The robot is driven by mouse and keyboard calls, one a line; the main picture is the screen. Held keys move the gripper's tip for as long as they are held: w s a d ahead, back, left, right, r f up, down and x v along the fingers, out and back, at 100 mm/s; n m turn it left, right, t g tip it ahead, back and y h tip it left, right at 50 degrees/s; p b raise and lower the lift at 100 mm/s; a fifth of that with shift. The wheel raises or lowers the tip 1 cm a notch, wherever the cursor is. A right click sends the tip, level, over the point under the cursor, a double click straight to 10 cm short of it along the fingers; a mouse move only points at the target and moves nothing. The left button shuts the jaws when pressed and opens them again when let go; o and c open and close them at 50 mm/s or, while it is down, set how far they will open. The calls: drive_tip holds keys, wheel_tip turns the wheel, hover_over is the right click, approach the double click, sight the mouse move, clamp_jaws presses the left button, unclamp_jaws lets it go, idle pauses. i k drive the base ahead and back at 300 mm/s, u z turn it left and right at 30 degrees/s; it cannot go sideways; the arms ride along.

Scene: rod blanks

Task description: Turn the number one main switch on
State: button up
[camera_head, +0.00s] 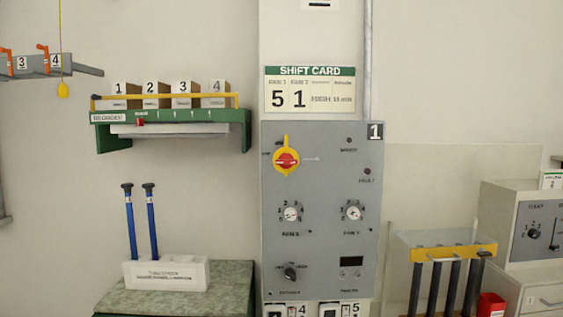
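The number one main switch (286,161) is a red knob with a yellow handle, at the upper left of a grey control panel (329,190). A plate (375,131) reading 1 is at the panel's upper right corner. The yellow handle stands upright, its narrow end pointing up. Small labels beside the switch are too blurred to read. Two dark indicator lamps (349,140) are at the panel's right. My gripper is not in view.
Two numbered dials (291,213), a black selector (291,272) and a small display (351,262) share the panel. A shift card (310,90) hangs above. Blue-handled rods (131,225) stand at left; a clear-fronted rack (437,252) holds dark rods at right.

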sight(286, 161)
drive_tip(key=z, duration=2.3)
drive_tip(key=k, duration=0.75)
drive_tip(key=u, duration=1.7)
drive_tip(key=i, duration=1)
drive_tip(key=u, duration=0.05)
